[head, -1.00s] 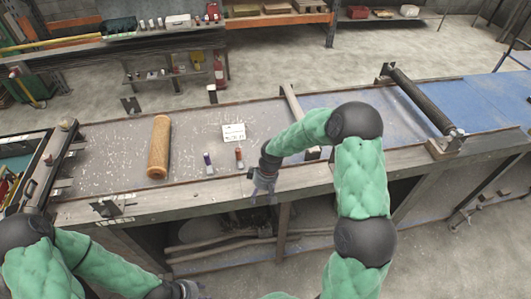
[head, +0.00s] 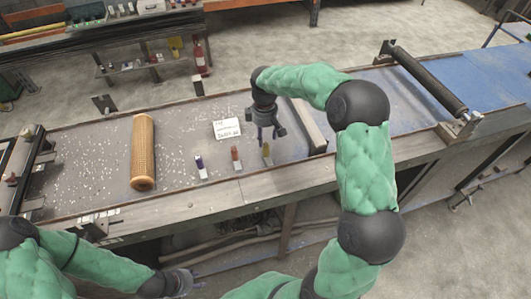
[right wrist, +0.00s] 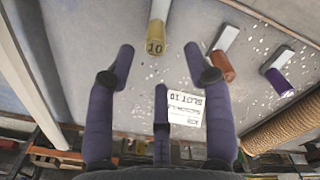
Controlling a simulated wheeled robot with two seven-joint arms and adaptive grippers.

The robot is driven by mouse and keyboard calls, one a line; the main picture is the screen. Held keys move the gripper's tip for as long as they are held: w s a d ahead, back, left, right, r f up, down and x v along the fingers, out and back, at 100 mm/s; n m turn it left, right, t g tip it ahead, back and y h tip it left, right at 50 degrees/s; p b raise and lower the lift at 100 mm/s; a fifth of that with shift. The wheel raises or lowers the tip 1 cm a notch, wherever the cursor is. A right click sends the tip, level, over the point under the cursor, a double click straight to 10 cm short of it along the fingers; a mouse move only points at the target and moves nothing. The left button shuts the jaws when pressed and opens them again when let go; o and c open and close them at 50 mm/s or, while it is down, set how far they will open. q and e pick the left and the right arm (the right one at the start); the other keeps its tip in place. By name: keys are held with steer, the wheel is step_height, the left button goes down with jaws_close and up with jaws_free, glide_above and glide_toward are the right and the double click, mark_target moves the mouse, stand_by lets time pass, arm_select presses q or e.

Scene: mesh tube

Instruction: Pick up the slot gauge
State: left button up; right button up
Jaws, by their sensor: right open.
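Three small gauges with grey-white ends lie in a row on the bench: a purple one (head: 200,166), an orange one (head: 236,158) and a yellow one (head: 267,154). In the right wrist view the yellow gauge (right wrist: 156,40) is marked "10". A white card (head: 227,128) lies behind them; in the right wrist view the card (right wrist: 185,108) reads "SLOT 10". My right gripper (head: 268,132) is open and empty above the bench, just behind the yellow gauge. In its wrist view the gauge shows just beyond and between the fingertips (right wrist: 158,52). My left gripper (head: 186,280) is low in front of the bench, its jaws unclear.
A tan mesh tube (head: 143,152) lies left of the gauges. A raised crossbar (head: 308,125) stands close right of my right gripper. A dark roller (head: 428,80) spans the bench further right. The bench has a raised front rail (head: 180,210).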

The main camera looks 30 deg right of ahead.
mark_target(266, 144)
steer(key=shift+w+f, duration=0.2)
steer(key=shift+f, duration=0.9)
steer(key=f, duration=0.3)
steer(key=f+b, duration=0.1)
steer(key=f, duration=0.1)
steer(key=shift+s+d, duration=0.15)
steer(key=shift+d, duration=0.25)
jaws_close()
